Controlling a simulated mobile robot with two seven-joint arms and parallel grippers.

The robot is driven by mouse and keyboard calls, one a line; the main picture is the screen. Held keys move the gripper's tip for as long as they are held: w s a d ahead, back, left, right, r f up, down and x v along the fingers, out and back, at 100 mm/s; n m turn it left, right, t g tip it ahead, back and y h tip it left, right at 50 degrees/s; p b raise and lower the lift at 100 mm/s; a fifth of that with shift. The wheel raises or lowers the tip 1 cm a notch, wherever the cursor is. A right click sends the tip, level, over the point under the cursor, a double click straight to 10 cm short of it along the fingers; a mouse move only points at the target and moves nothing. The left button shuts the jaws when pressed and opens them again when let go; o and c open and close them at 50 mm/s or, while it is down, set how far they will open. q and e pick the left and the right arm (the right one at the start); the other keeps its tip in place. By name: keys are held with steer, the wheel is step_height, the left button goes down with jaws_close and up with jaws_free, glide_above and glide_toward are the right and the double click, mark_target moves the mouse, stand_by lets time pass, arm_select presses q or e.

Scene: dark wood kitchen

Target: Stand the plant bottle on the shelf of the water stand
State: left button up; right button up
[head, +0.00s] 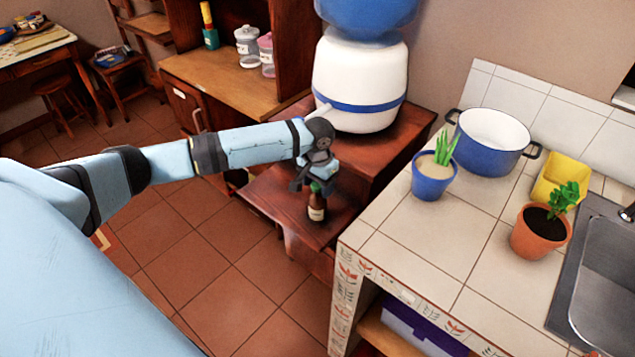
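The plant bottle (317,207) is small and brown, with a green top and a pale label. It is upright over the low wooden shelf (272,196) of the water stand and seems to rest on it, though I cannot be sure of the contact. My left gripper (316,183) points down right at the bottle's green top, which is partly hidden by it. Whether the fingers grip the top or stand apart around it is too small to tell. The water stand (385,150) carries a white and blue water dispenser (360,80). My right gripper is not in view.
A tiled counter (410,255) stands close to the shelf's right, with a potted aloe (433,184), a blue and white pot (490,140), a terracotta plant pot (540,232), a yellow container (555,180) and a sink (610,290). Open tiled floor (200,250) lies left of the shelf.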

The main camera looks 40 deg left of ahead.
arm_select(q)
steer(key=shift+r, duration=0.15)
step_height(320, 180, up, 12)
steer(key=p, duration=0.1)
stand_by(0.5)
stand_by(0.5)
